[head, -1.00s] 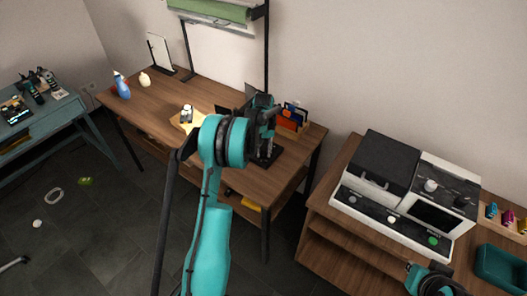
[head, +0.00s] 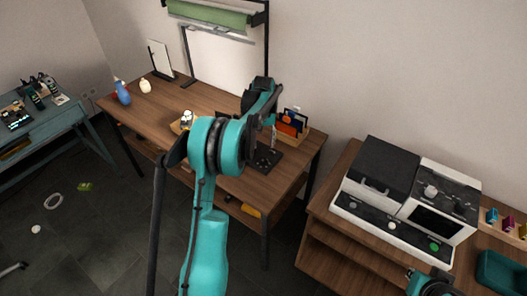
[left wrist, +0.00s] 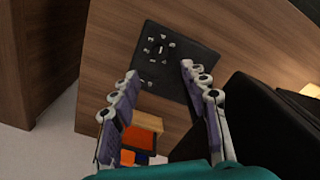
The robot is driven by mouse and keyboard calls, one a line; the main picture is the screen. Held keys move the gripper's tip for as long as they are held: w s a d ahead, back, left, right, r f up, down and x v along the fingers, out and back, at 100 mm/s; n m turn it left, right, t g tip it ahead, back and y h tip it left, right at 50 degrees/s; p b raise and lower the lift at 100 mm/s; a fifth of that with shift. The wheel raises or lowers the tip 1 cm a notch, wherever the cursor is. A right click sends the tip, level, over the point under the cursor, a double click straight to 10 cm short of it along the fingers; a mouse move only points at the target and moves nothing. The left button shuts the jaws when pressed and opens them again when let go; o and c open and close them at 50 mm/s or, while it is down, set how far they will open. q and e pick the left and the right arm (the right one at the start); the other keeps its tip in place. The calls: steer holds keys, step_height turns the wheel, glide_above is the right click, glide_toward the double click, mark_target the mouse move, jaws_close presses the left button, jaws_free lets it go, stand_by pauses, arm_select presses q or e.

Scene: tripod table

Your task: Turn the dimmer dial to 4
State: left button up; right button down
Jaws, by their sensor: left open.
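The dimmer is a flat black plate (head: 266,160) on the wooden desk, partly covered by my left arm in the head view. In the left wrist view the plate (left wrist: 190,66) shows a small dark dial (left wrist: 159,48) with a ring of pale marks around it. The marks are too small to read, and I cannot tell the dial's setting. My left gripper (left wrist: 158,73) is open and empty, its two fingers apart and pointing toward the plate. In the head view the left gripper (head: 268,122) is over the desk by the plate. My right gripper's fingers are not seen.
A wooden organizer (head: 291,128) with blue and orange items stands right beside the plate. A blue bottle (head: 122,93) and a cream bottle (head: 145,86) stand at the desk's left. A black-and-white machine (head: 400,205) stands on the right-hand cabinet.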

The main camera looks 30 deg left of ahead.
arm_select(q)
steer(key=shift+r, duration=1.45)
steer(key=s+d+r+m+t, duration=0.3)
steer(key=s+d+r, duration=0.9)
steer(key=d, duration=0.1)
steer(key=s+d+f+m+t, duration=0.1)
steer(key=s+d, duration=0.3)
steer(key=s, duration=0.4)
steer(key=s+d+f+m+t, duration=0.2)
steer(key=s+d, duration=0.3)
steer(key=s, duration=0.4)
steer(key=shift+f+t, duration=0.6)
steer(key=shift+f, duration=0.3)
